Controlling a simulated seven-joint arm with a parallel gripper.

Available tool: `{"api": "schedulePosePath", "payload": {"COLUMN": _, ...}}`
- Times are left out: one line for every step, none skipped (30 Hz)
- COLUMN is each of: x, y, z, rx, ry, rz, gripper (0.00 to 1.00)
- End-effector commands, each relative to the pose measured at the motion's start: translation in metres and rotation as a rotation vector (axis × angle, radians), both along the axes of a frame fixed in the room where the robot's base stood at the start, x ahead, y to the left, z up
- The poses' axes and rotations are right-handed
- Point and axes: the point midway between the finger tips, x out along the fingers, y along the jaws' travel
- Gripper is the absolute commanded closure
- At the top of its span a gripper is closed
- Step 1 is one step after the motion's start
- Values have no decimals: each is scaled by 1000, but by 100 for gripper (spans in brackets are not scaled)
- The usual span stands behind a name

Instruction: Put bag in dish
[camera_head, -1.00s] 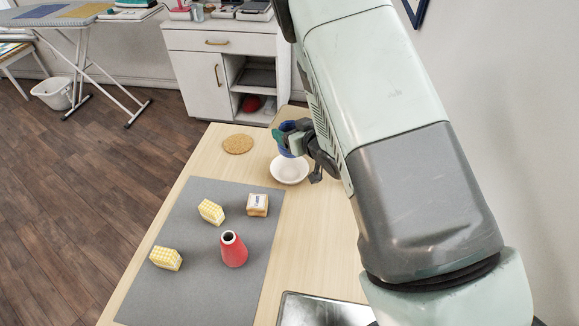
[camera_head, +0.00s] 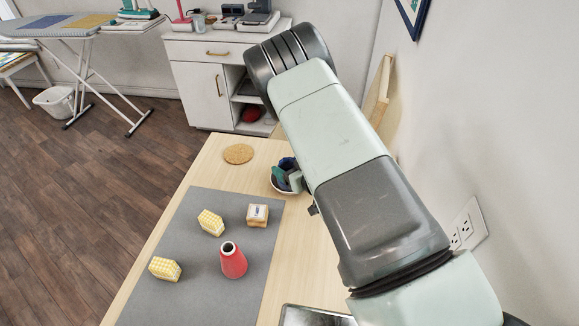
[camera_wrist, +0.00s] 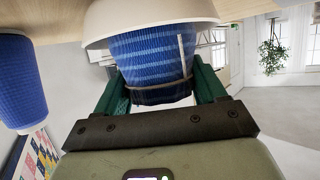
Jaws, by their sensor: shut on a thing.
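My gripper (camera_head: 288,177) is at the far end of the table, its green fingers shut on a blue bag (camera_head: 287,162). In the wrist view the fingers (camera_wrist: 160,82) grip either side of the bag's dark-banded end; the blue striped bag (camera_wrist: 152,50) fills the space between them. The white dish (camera_head: 279,189) is under the bag in the head view, mostly covered by the bag and gripper. In the upside-down wrist view the dish (camera_wrist: 95,25) overlaps the bag's far end, which appears lowered into it. Whether the bag touches the dish's bottom is hidden.
A cork coaster (camera_head: 238,153) lies left of the dish. Another blue object (camera_wrist: 20,82) stands nearby in the wrist view.

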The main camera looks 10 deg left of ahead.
Motion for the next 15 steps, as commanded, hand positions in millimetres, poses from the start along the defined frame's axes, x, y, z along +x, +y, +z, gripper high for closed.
{"api": "schedulePosePath", "payload": {"x": 0, "y": 0, "z": 0, "rx": 1, "ry": -1, "rz": 0, "gripper": 59}}
{"api": "schedulePosePath", "payload": {"x": 0, "y": 0, "z": 1, "rx": 1, "ry": -1, "rz": 0, "gripper": 59}}
{"api": "schedulePosePath", "payload": {"x": 0, "y": 0, "z": 1, "rx": 0, "ry": 0, "rz": 0, "gripper": 59}}
{"api": "schedulePosePath", "payload": {"x": 0, "y": 0, "z": 0, "rx": 0, "ry": 0, "rz": 0, "gripper": 59}}
{"api": "schedulePosePath", "payload": {"x": 0, "y": 0, "z": 0, "rx": 0, "ry": 0, "rz": 0, "gripper": 59}}
{"api": "schedulePosePath", "payload": {"x": 0, "y": 0, "z": -1, "rx": 0, "ry": 0, "rz": 0, "gripper": 59}}
{"api": "schedulePosePath", "payload": {"x": 0, "y": 0, "z": -2, "rx": 0, "ry": 0, "rz": 0, "gripper": 59}}
{"api": "schedulePosePath", "payload": {"x": 0, "y": 0, "z": -3, "rx": -1, "ry": 0, "rz": 0, "gripper": 28}}
{"api": "schedulePosePath", "payload": {"x": 0, "y": 0, "z": -3, "rx": -1, "ry": 0, "rz": 0, "gripper": 22}}
{"api": "schedulePosePath", "payload": {"x": 0, "y": 0, "z": -2, "rx": -1, "ry": 0, "rz": 0, "gripper": 17}}
{"api": "schedulePosePath", "payload": {"x": 0, "y": 0, "z": -2, "rx": -1, "ry": 0, "rz": 0, "gripper": 13}}
{"api": "schedulePosePath", "payload": {"x": 0, "y": 0, "z": -2, "rx": -1, "ry": 0, "rz": 0, "gripper": 7}}
{"api": "schedulePosePath", "payload": {"x": 0, "y": 0, "z": -2, "rx": -1, "ry": 0, "rz": 0, "gripper": 4}}
{"api": "schedulePosePath", "payload": {"x": 0, "y": 0, "z": -2, "rx": -1, "ry": 0, "rz": 0, "gripper": 4}}
{"api": "schedulePosePath", "payload": {"x": 0, "y": 0, "z": -2, "rx": -1, "ry": 0, "rz": 0, "gripper": 4}}
